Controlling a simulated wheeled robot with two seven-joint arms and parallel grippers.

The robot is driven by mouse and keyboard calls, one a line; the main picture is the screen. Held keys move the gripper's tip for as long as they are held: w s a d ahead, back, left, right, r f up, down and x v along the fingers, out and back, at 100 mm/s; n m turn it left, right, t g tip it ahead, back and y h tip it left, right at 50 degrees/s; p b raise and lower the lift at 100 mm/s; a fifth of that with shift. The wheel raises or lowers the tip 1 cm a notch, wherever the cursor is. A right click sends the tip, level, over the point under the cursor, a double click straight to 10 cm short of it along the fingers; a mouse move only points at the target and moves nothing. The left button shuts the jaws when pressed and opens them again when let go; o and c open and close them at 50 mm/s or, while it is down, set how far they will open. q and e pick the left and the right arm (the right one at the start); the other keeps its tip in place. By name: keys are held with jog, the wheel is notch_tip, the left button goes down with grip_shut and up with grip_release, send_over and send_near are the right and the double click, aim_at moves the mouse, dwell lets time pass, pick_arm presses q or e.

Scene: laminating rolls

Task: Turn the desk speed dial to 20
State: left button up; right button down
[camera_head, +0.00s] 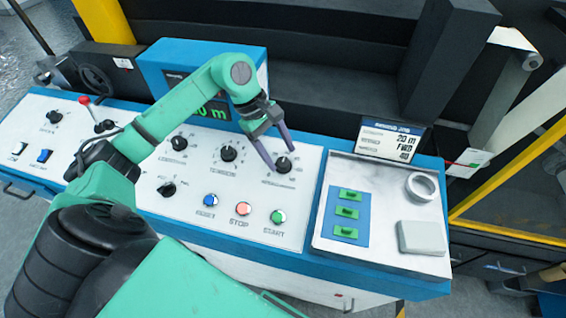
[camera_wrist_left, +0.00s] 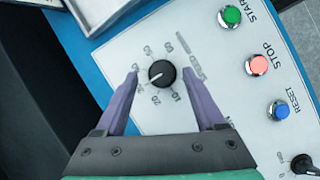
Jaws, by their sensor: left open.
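A black round dial (camera_head: 284,166) sits on the white desk panel, right of the TENSION dial; its own label is too small to read surely. In the left wrist view this dial (camera_wrist_left: 162,73) has a ring of numbers, and its white mark points left and slightly down. My left gripper (camera_head: 281,161) is open, with its two purple fingers (camera_wrist_left: 160,72) on either side of the dial. A gap shows between each finger and the knob; I see no contact. My right gripper is not in view.
Other dials such as TENSION (camera_head: 228,154) stand to the left. The RESET (camera_head: 210,200), STOP (camera_head: 243,209) and START (camera_head: 278,217) buttons are in front. A tray (camera_head: 385,258) with a white ring (camera_head: 421,187) lies right.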

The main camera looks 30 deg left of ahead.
aim_at(284, 165)
pick_arm(q)
jog(key=shift+x, duration=0.8)
jog(key=shift+s+d+f, duration=0.15)
jog(key=shift+s+f, duration=0.05)
jog(key=shift+f, duration=0.05)
